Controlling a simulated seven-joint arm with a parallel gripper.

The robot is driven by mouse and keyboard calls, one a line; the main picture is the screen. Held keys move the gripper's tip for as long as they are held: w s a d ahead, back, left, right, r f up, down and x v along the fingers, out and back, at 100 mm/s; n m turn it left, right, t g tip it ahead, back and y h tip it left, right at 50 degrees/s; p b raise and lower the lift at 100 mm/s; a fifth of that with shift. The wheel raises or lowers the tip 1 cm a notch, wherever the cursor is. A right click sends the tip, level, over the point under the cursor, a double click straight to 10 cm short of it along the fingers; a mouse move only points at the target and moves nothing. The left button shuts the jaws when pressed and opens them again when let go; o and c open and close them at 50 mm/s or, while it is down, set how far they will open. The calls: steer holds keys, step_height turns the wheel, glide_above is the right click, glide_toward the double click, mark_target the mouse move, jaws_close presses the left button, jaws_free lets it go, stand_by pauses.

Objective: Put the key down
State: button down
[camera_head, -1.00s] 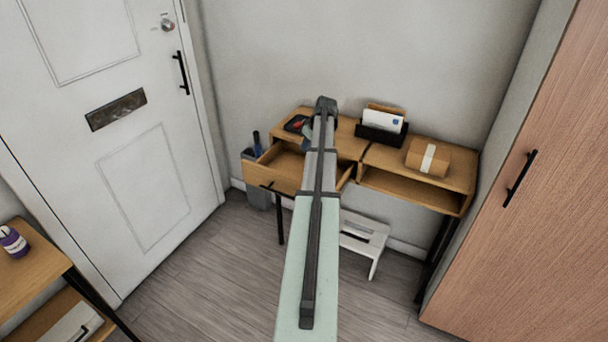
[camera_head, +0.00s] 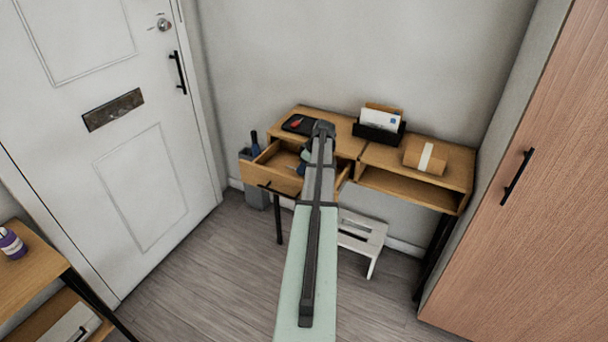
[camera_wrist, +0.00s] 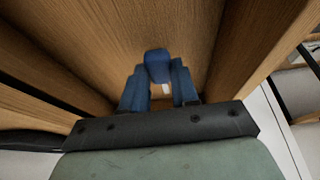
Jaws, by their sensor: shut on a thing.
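In the wrist view my gripper (camera_wrist: 159,85) points down into the open wooden drawer (camera_wrist: 130,30), with drawer walls on both sides. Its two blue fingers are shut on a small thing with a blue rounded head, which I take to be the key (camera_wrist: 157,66). The lower part of the key is mostly hidden between the fingers. In the head view my arm reaches over the pulled-out drawer (camera_head: 276,178), and my gripper is largely hidden behind the arm. I cannot tell whether the key touches the drawer floor.
On the desk top lie a black tray (camera_head: 297,124) with a red item, a black letter holder (camera_head: 379,134) and a wrapped parcel (camera_head: 425,157). A grey bin (camera_head: 254,190) stands left of the desk, and a white step stool (camera_head: 361,238) stands below it.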

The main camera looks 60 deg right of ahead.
steer(key=shift+f, duration=1.8)
steer(key=c, duration=0.9)
jaws_free()
steer(key=shift+f, duration=0.15)
steer(key=shift+o, duration=0.2)
steer(key=v, duration=1.2)
